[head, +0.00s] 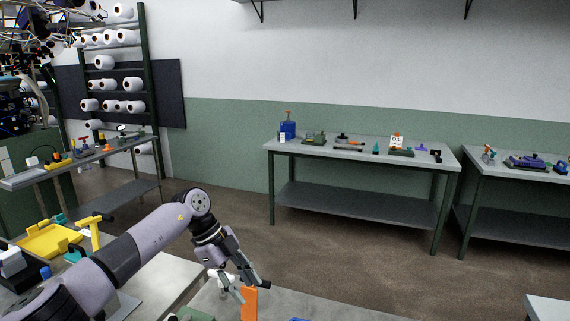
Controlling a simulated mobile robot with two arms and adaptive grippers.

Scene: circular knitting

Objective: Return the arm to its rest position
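My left arm comes in from the lower left, with a grey-lilac link and a dark wrist. My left gripper (251,288) points down above the near table (335,311) at the bottom of the head view. Its two fingers are spread, with a gap between them. An upright orange object (249,303) stands just below the fingertips; I cannot tell whether they touch it. Nothing is visibly held between the fingers. A small white object (219,276) shows behind the fingers. My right gripper is not in view.
A yellow tray (48,241) and a yellow tool (93,231) lie on the left bench. A grey workbench (365,149) with tools stands at the back, another (510,165) at right. A rack of white yarn cones (118,60) stands back left. The floor between is clear.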

